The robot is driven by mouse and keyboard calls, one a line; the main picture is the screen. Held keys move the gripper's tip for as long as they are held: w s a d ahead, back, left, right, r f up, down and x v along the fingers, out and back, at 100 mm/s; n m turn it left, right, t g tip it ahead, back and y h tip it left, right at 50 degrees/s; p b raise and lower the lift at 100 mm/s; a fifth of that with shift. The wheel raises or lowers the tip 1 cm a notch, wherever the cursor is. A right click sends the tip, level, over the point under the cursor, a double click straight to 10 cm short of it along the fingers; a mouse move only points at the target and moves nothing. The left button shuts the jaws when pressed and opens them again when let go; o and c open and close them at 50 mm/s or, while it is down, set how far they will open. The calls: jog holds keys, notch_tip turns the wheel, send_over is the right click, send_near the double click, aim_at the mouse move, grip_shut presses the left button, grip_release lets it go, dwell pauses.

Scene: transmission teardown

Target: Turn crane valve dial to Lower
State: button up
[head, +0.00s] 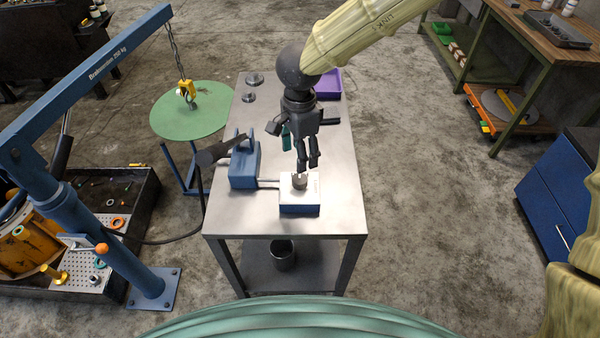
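The crane valve dial (299,181) is a small grey knob on top of a white-topped blue box (300,204) near the front of the steel table. Its pointer direction and markings are too small to read. My gripper (307,168) points down right above the dial, its dark fingers slightly apart with nothing visible between them. I cannot tell whether the fingertips touch the dial. The blue crane (90,65) stands at the left, with its yellow hook (186,89) hanging from a chain over a green round table.
A blue pump unit (244,165) with a black handle sits left of the valve box on the steel table (343,212). The table's right front is clear.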

aim_at(300, 178)
notch_tip(300, 178, down, 10)
jog(key=shift+w+r+p, duration=0.1)
jog(key=shift+p, duration=0.35)
jog(key=shift+c, duration=0.3)
jog(key=c, duration=1)
